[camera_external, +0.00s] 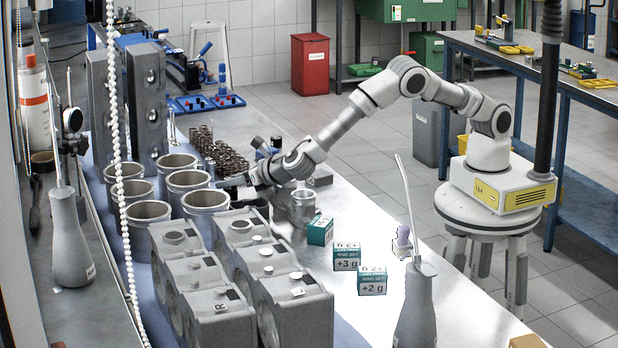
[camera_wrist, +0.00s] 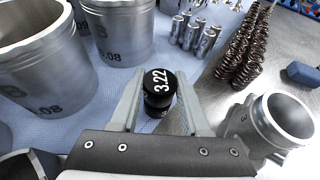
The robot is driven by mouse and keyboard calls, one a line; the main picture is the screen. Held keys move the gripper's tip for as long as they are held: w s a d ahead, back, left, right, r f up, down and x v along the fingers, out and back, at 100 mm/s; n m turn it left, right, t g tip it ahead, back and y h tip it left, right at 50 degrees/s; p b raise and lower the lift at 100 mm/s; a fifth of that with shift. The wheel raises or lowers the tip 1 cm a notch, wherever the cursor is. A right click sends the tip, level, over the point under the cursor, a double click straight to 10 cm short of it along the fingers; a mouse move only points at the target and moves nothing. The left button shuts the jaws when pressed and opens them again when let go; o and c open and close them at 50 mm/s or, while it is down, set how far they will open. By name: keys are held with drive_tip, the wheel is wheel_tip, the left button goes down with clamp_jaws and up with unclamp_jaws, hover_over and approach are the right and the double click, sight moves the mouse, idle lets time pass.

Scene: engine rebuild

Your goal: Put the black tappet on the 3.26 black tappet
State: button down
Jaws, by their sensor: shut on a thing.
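A black tappet marked 3.22 (camera_wrist: 158,82) sits upright between the fingers of my gripper (camera_wrist: 158,88) in the wrist view. The gripper is shut on it. A second black rounded part shows just below its top; I cannot tell whether this is its own lower body or another piece. No tappet marked 3.26 can be read in either view. In the external view my gripper (camera_external: 232,186) is by the grey cylinders, and the tappet cannot be made out there.
Large grey cylinders (camera_wrist: 112,30) stand close on the left in the wrist view. Several small metal tappets (camera_wrist: 194,32) and coil springs (camera_wrist: 245,45) stand beyond. Engine blocks (camera_external: 240,270) and green boxes (camera_external: 347,257) occupy the bench front.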

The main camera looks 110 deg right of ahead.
drive_tip(key=shift+f, duration=0.2)
drive_tip(key=shift+c, duration=1.9)
unclamp_jaws()
drive_tip(key=shift+r, duration=0.1)
